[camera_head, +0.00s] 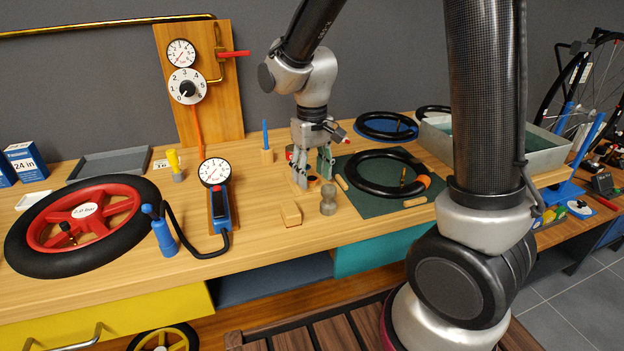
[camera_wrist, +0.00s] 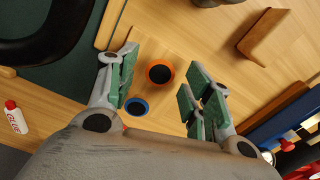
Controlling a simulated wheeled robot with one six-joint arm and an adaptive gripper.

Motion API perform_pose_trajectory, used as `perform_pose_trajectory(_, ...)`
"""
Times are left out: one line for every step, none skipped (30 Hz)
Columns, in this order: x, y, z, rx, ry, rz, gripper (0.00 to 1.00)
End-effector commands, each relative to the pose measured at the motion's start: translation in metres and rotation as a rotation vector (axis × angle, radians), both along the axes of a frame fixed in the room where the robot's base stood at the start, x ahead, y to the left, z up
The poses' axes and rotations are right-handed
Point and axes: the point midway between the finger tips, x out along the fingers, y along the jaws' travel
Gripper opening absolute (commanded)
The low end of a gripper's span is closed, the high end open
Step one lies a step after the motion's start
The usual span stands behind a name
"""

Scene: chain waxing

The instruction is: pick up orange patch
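The orange patch (camera_wrist: 160,74), a small dark disc with an orange rim, lies on the wooden bench top in the wrist view. A similar blue-rimmed patch (camera_wrist: 137,106) lies close to it, lower left. My gripper (camera_wrist: 161,82) is open and empty, with green-padded fingers on either side of the orange patch and apparently above it. In the head view my gripper (camera_head: 312,168) points down over the bench, left of the green mat (camera_head: 370,206). The orange patch shows there only as a small spot (camera_head: 312,181) between the fingers, partly hidden.
A wooden block (camera_head: 291,214) and a metal cylinder (camera_head: 328,200) stand just in front of my gripper. A black inner tube (camera_head: 370,187) lies on the mat. A gauge pump (camera_head: 218,195) and red-rimmed wheel (camera_head: 85,222) are at left. A glue bottle (camera_wrist: 16,117) shows in the wrist view.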

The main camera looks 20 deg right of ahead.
Motion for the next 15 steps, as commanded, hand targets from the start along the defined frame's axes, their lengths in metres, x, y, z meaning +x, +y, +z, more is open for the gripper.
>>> perform_pose_trajectory(0.0, 0.0, 0.0001, 0.0, 0.0, 0.0, 0.41)
perform_pose_trajectory(0.0, 0.0, 0.0001, 0.0, 0.0, 0.0, 0.38)
perform_pose_trajectory(0.0, 0.0, 0.0001, 0.0, 0.0, 0.0, 0.33)
perform_pose_trajectory(0.0, 0.0, 0.0001, 0.0, 0.0, 0.0, 0.3)
perform_pose_trajectory(0.0, 0.0, 0.0001, 0.0, 0.0, 0.0, 0.26)
perform_pose_trajectory(0.0, 0.0, 0.0001, 0.0, 0.0, 0.0, 0.22)
perform_pose_trajectory(0.0, 0.0, 0.0001, 0.0, 0.0, 0.0, 0.21)
perform_pose_trajectory(0.0, 0.0, 0.0001, 0.0, 0.0, 0.0, 0.21)
perform_pose_trajectory(0.0, 0.0, 0.0001, 0.0, 0.0, 0.0, 0.21)
perform_pose_trajectory(0.0, 0.0, 0.0001, 0.0, 0.0, 0.0, 0.21)
perform_pose_trajectory(0.0, 0.0, 0.0001, 0.0, 0.0, 0.0, 0.21)
perform_pose_trajectory(0.0, 0.0, 0.0001, 0.0, 0.0, 0.0, 0.21)
perform_pose_trajectory(0.0, 0.0, 0.0001, 0.0, 0.0, 0.0, 0.21)
perform_pose_trajectory(0.0, 0.0, 0.0001, 0.0, 0.0, 0.0, 0.21)
perform_pose_trajectory(0.0, 0.0, 0.0001, 0.0, 0.0, 0.0, 0.21)
